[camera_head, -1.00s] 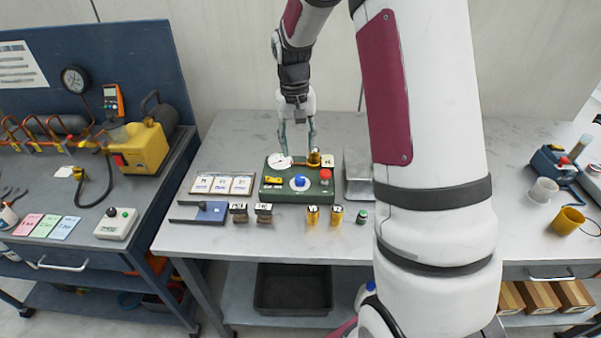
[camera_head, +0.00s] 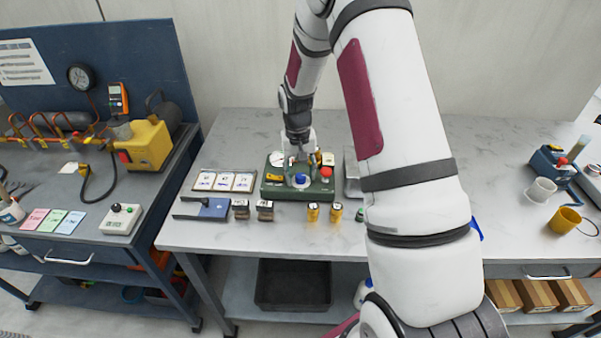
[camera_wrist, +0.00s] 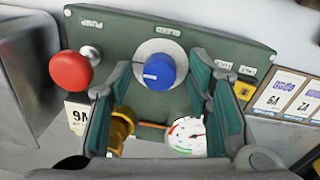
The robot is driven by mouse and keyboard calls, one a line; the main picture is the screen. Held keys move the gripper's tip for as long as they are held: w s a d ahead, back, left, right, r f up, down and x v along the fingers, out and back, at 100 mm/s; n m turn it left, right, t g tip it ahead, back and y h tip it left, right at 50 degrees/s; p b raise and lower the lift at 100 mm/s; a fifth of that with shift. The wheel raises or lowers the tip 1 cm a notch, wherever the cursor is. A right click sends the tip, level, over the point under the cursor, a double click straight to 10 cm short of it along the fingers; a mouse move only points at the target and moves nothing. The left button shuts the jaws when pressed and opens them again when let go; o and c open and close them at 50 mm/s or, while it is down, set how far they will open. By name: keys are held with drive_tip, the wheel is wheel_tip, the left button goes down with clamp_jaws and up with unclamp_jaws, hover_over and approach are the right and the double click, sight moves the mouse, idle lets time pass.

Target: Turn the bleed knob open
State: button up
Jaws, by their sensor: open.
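The blue bleed knob (camera_head: 301,179) sits on a white round plate on the green box (camera_head: 270,195) in the middle of the bench. In the wrist view the knob (camera_wrist: 159,72) shows a short white line on its lower left; a small upside-down label is above its plate. My gripper (camera_head: 299,171) is over the box, pointing down. In the wrist view the open fingers of my gripper (camera_wrist: 160,82) stand on either side of the knob, apart from it. Their height above the plate is hard to tell.
In the wrist view a red button (camera_wrist: 70,71) is left of the knob. A brass fitting (camera_wrist: 122,128) and a white gauge (camera_wrist: 186,136) are below it, between the fingers. Cards (camera_head: 224,181) lie left of the box; yellow cylinders (camera_head: 313,212) stand in front.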

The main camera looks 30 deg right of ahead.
sight(298, 176)
clamp_jaws()
drive_tip(key=shift+n, duration=0.5)
unclamp_jaws()
drive_tip(key=shift+r, duration=0.1)
wheel_tip(298, 176, up, 12)
drive_tip(key=shift+a, duration=0.2)
drive_tip(key=shift+w, duration=0.1)
